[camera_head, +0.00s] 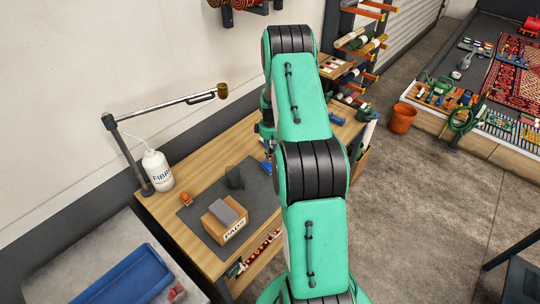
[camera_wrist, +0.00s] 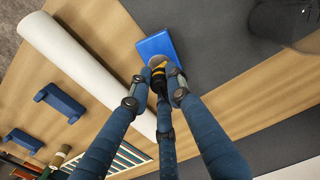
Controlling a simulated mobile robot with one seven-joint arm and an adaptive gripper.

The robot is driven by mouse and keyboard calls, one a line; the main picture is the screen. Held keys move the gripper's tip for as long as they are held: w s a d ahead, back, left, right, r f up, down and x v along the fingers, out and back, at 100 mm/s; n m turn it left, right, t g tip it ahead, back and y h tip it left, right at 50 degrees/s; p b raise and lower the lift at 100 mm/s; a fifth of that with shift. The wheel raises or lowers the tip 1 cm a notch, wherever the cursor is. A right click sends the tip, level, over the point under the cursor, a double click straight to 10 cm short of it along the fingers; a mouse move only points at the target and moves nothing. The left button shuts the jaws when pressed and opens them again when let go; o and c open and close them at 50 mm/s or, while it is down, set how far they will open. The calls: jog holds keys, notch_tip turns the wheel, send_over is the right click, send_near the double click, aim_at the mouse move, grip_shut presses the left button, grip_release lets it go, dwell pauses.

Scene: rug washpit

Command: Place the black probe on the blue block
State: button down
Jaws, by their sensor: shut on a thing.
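In the wrist view, my gripper (camera_wrist: 160,82) has its blue fingers closed around a small dark piece with a yellow band, the black probe (camera_wrist: 157,84). Most of the probe is hidden between the fingers. The blue block (camera_wrist: 156,44) lies just beyond the fingertips, at the edge of the grey mat. The fingertips overlap its near edge in this view; I cannot tell whether the probe touches it. In the head view the blue block (camera_head: 266,168) shows left of my arm, partly hidden. My gripper is mostly hidden behind the arm there.
The grey mat (camera_head: 190,215) holds a cardboard box (camera_head: 224,222) with a grey piece on top, and a dark object (camera_head: 234,178). A lamp and a white bottle (camera_head: 157,170) stand at the left. A white roll (camera_wrist: 85,70) and blue brackets (camera_wrist: 60,102) lie near my gripper.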

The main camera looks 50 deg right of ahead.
jog(key=shift+f, duration=1.05)
jog(key=shift+f+b, duration=0.3)
jog(key=shift+f, duration=0.25)
jog(key=c, duration=1.6)
grip_release()
jog(key=shift+r, duration=0.1)
jog(key=shift+r, duration=0.15)
jog(key=shift+r+p, duration=0.5)
jog(key=shift+p, duration=0.05)
notch_tip(320, 180, up, 12)
jog(key=shift+f+b, duration=0.2)
jog(key=shift+b, duration=0.65)
